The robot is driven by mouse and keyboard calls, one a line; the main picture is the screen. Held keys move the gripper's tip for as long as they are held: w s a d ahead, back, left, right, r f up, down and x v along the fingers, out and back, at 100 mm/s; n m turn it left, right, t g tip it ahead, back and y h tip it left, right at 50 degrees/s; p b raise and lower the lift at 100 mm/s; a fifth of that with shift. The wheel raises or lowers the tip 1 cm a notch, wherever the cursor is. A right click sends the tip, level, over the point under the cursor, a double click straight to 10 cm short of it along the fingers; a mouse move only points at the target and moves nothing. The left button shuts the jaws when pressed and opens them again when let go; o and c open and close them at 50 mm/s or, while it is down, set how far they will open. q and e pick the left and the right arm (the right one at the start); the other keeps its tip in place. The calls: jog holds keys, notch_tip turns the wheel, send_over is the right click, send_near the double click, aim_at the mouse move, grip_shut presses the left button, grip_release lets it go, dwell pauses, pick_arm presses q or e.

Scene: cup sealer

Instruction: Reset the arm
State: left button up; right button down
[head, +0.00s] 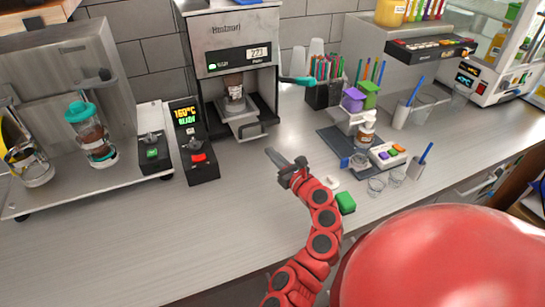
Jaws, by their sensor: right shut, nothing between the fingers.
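My right gripper (283,162) is at the end of the red arm that comes in from the bottom. It is shut and empty, above the middle of the counter and in front of the cup sealer (238,60). The sealer shows a lit display, and a cup (234,88) with dark contents stands in it. The gripper is apart from the sealer and the cup. My left gripper is not in view.
A control box with a red switch (197,158) and one with a green switch (152,154) stand left of the sealer. A teal-lidded cup (91,136) stands farther left. A green block (346,203) lies beside my arm. The counter's left front (130,235) is clear.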

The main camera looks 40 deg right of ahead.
jog(key=shift+s+a, duration=0.15)
jog(key=shift+s, duration=0.1)
